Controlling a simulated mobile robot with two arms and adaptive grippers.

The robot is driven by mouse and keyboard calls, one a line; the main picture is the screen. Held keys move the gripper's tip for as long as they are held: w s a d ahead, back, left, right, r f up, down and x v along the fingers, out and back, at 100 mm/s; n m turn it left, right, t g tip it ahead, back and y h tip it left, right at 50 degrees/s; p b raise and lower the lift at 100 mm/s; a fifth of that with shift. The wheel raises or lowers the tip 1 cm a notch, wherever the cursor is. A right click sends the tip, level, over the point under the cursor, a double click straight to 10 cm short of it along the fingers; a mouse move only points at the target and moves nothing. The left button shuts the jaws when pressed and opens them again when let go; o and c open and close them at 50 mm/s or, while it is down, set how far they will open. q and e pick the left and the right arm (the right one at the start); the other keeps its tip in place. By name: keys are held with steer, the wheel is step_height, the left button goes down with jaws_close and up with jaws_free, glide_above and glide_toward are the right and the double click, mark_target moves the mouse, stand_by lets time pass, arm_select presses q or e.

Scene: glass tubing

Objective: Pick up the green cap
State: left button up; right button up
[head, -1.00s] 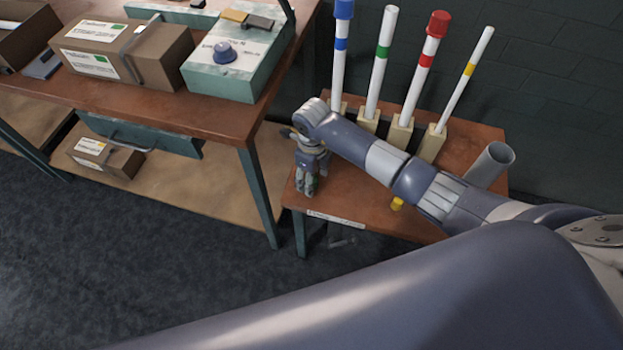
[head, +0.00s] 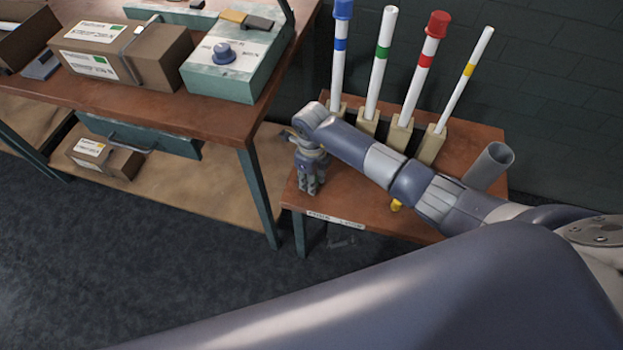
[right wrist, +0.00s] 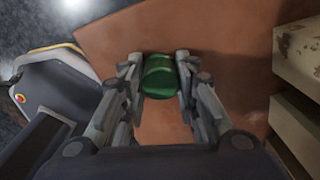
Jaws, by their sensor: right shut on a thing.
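The green cap (right wrist: 160,77) lies between the two fingers of my right gripper (right wrist: 161,88) in the right wrist view. The fingers are shut on it, one on each side. In the head view my right gripper (head: 311,178) points down at the left front part of the small brown table (head: 352,198). The cap is too small and covered to make out there. My left gripper is not in view.
Tubes with blue (head: 341,44), green (head: 382,53), red (head: 425,61) and yellow (head: 468,70) bands stand in blocks along the table's back. A grey open cylinder (head: 491,165) and a small yellow piece (head: 396,205) are farther right. A workbench (head: 150,108) with boxes stands left.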

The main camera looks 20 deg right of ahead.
steer(key=shift+w+r, duration=0.1)
steer(key=shift+r, duration=0.5)
step_height(320, 180, up, 2)
steer(key=shift+r, duration=0.25)
steer(key=s+a+r+b, duration=0.1)
steer(key=s+a, duration=0.8)
steer(key=s, duration=0.4)
steer(key=shift+s, duration=0.25)
steer(key=shift+r, duration=0.15)
